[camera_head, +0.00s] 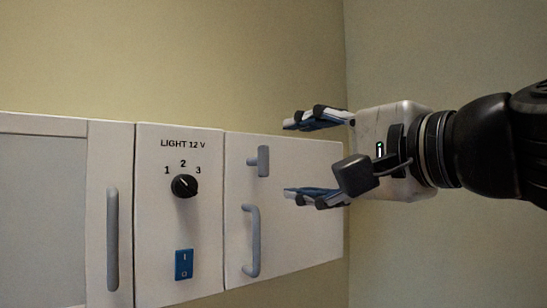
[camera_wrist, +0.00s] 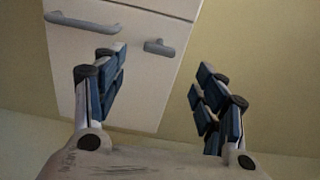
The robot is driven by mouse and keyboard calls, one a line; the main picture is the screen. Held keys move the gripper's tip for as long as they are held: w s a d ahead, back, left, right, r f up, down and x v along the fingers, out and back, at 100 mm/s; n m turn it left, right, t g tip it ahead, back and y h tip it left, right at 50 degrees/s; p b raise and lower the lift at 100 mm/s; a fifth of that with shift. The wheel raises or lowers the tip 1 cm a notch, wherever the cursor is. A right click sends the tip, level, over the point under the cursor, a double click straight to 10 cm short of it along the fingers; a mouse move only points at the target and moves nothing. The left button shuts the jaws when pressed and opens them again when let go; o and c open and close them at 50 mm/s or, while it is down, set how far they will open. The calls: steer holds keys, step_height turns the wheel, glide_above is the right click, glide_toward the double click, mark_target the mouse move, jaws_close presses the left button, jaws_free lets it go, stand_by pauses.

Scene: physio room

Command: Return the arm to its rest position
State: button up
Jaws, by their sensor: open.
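My gripper (camera_head: 308,158) comes in from the right in the head view, in front of the right end of a white cabinet. Its two fingers with blue pads are spread apart with nothing between them. In the wrist view my gripper (camera_wrist: 158,100) is also open and empty. The grey T-shaped latch (camera_head: 260,161) is on the right cabinet panel, left of the fingertips and apart from them in the head view. The latch also shows in the wrist view (camera_wrist: 160,48), beyond the fingers.
The right panel has a grey bar handle (camera_head: 251,241). The middle panel carries a black rotary knob (camera_head: 184,186), labelled LIGHT 12 V, and a blue rocker switch (camera_head: 184,264). A left door has a long handle (camera_head: 112,239). Bare wall (camera_head: 430,60) lies behind my arm.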

steer(key=shift+s+d, duration=0.25)
steer(key=shift+s, duration=0.1)
steer(key=s+f+n+g+h+b, duration=0.2)
steer(key=f+g+b, duration=0.1)
steer(key=f, duration=1.3)
steer(key=s+f+n+g+h+b, duration=0.2)
steer(key=f+g+h, duration=0.1)
steer(key=f, duration=1.2)
steer(key=s+d+f+n+g+h+b, duration=0.1)
steer(key=s+f, duration=0.3)
steer(key=f, duration=0.4)
steer(key=s+d+f+n+g+h+b, duration=0.2)
steer(key=s+d+f+n, duration=0.1)
steer(key=f, duration=0.6)
steer(key=s+d+f+n+g+h+b, duration=0.1)
steer(key=s+d+f+n+h, duration=0.1)
steer(key=f, duration=0.7)
steer(key=s+d+n, duration=0.1)
steer(key=s+d, duration=0.1)
steer(key=shift+s, duration=0.4)
steer(key=shift+c, duration=0.5)
